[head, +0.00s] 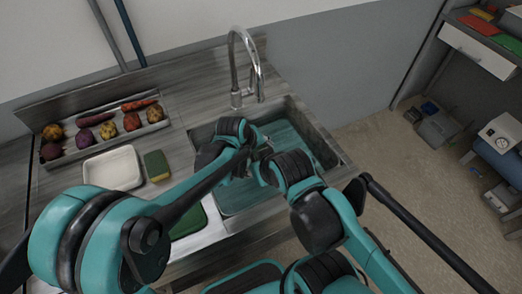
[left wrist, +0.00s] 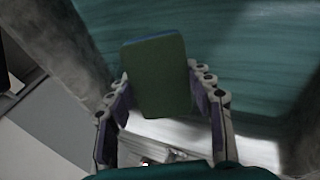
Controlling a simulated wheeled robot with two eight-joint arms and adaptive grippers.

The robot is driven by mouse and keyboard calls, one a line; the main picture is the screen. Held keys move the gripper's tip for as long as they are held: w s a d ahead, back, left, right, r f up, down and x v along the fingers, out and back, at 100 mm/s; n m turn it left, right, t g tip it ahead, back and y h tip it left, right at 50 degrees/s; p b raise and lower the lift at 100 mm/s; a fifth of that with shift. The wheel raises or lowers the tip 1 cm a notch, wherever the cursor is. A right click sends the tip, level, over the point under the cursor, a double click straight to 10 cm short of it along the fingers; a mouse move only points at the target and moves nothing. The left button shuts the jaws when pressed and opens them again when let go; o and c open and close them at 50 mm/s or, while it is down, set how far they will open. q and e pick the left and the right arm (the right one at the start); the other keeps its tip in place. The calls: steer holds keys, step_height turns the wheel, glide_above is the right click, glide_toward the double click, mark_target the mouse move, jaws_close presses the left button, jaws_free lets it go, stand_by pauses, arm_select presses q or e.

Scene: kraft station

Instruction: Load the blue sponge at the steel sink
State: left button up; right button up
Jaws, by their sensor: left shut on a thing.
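In the left wrist view, my left gripper (left wrist: 159,86) is shut on the blue sponge (left wrist: 155,79), one finger on each side. Its broad green face shows, with a thin blue edge along the top. It is held over the steel sink (left wrist: 82,48), whose inside looks teal. In the head view the sink (head: 330,148) is set in the right part of the counter, and my arm links overlap it. The held sponge is hidden behind them there. I cannot make out my right gripper's fingers.
A chrome faucet (head: 235,95) stands behind the sink. A white tray (head: 113,168), a green and yellow sponge (head: 157,166) and a green board (head: 188,222) lie on the counter left of it. A produce rack (head: 73,151) stands at the back left.

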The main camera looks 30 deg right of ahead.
arm_select(q)
steer(key=shift+r+p, duration=3.2)
steer(key=shift+r, duration=1.5)
step_height(320, 180, up, 4)
steer(key=p, duration=0.2)
steer(key=shift+p, duration=0.4)
